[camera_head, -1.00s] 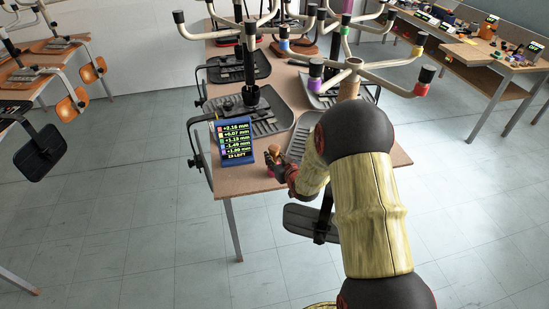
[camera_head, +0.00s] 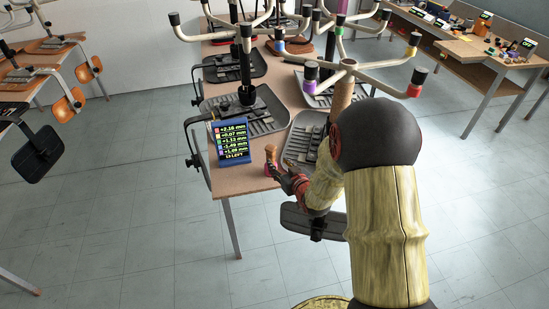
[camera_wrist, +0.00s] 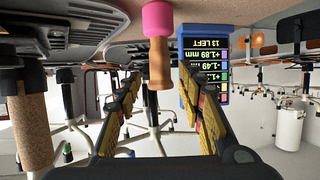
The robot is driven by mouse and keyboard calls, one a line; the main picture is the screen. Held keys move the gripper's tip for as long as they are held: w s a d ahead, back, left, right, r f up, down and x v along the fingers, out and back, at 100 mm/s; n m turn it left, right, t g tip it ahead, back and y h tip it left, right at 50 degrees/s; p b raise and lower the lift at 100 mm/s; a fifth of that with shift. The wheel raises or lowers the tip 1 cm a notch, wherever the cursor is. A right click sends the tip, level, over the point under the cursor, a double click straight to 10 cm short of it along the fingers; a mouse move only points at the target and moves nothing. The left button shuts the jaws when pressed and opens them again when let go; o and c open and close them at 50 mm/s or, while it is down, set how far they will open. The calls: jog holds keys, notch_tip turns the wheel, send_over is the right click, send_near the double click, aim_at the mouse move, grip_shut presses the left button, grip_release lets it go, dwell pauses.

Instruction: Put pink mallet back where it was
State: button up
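The pink mallet (camera_head: 270,158) stands on the near end of the wooden table, pink head down and brown handle up. It also shows in the wrist view (camera_wrist: 158,20), which is upside down, with its head against the tabletop. My gripper (camera_wrist: 162,82) is open, its two fingers apart on either side of the handle's free end. I see clear gaps between the handle and both fingers. In the head view my gripper (camera_head: 284,176) is just right of the mallet, at the table's front edge.
A blue display (camera_head: 232,140) stands left of the mallet, also close behind it in the wrist view (camera_wrist: 207,70). Black trays (camera_head: 304,140) and branching chair bases (camera_head: 350,66) crowd the table (camera_head: 235,185) behind. A black pad (camera_head: 312,222) hangs below the front edge. Floor at left is free.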

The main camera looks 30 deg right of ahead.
jog(key=s+a+r+g, duration=0.2)
jog(key=s+a+r, duration=0.25)
jog(key=r, duration=0.35)
jog(key=s+a+r+g, duration=0.2)
jog(key=s+a+r, duration=0.2)
jog(key=s+r, duration=0.3)
jog(key=s+a+r+g, duration=0.1)
jog(key=s+a+r, duration=0.1)
jog(key=s, duration=0.4)
jog(key=s+a+r+n+g+y, duration=0.1)
jog(key=s+a+r, duration=0.1)
jog(key=s+a, duration=0.2)
jog(key=s+a+r+g, duration=0.2)
jog(key=s+a+r, duration=0.1)
jog(key=s, duration=0.5)
jog(key=shift+s+a+y, duration=0.15)
jog(key=shift+a+y, duration=0.15)
jog(key=shift+a, duration=0.2)
